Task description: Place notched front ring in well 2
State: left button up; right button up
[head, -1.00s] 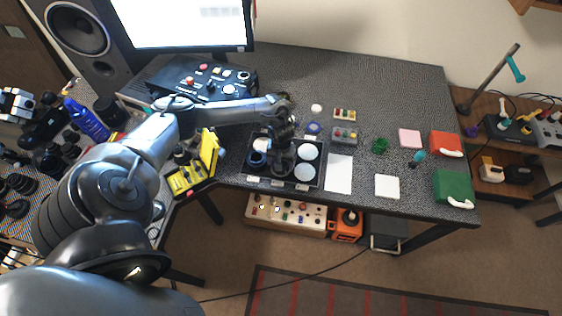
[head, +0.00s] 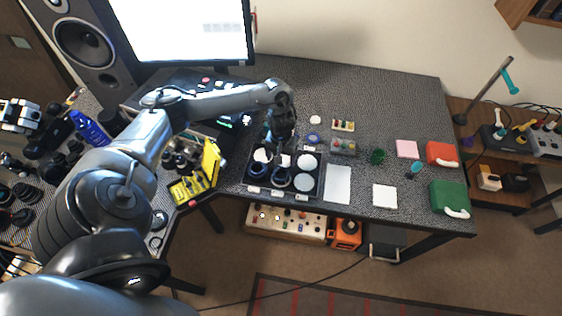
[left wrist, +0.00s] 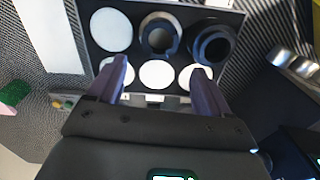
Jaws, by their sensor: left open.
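A black tray (head: 317,196) on the table holds two rows of round wells with white floors. A dark ring (head: 280,179) sits in the middle well of the row nearest me. It also shows in the left wrist view (left wrist: 145,37). A second dark ring (head: 257,172) sits in the well to its left, and shows in the left wrist view too (left wrist: 194,47). I cannot make out a notch on either ring, nor read the well labels. My left gripper (left wrist: 158,78) is open and empty above the far row, apart from both rings. My right gripper is out of view.
A blue ring (head: 313,138) and a grey block (head: 343,147) lie behind the tray. A white sheet (head: 338,185) lies right of it. A yellow stand (head: 210,162) is close on the left. The table's front edge runs just before the tray.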

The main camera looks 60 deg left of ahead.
pick_arm(q)
jog(key=w+d+f+m+t+h, duration=0.15)
jog(key=d+m+t, duration=0.65)
jog(key=d, duration=2.1)
jog(key=s+a+r+m+g, duration=0.1)
jog(key=s+r+g, duration=0.1)
jog(key=s, duration=0.5)
jog(key=s+a+r+m+g+y, duration=0.1)
jog(key=s+r, duration=0.3)
jog(key=s, duration=0.4)
jog(key=shift+a+r+m+g, duration=0.4)
jog(key=shift+a+m+g, duration=0.1)
jog(key=shift+g, duration=0.2)
jog(key=shift+r, duration=0.15)
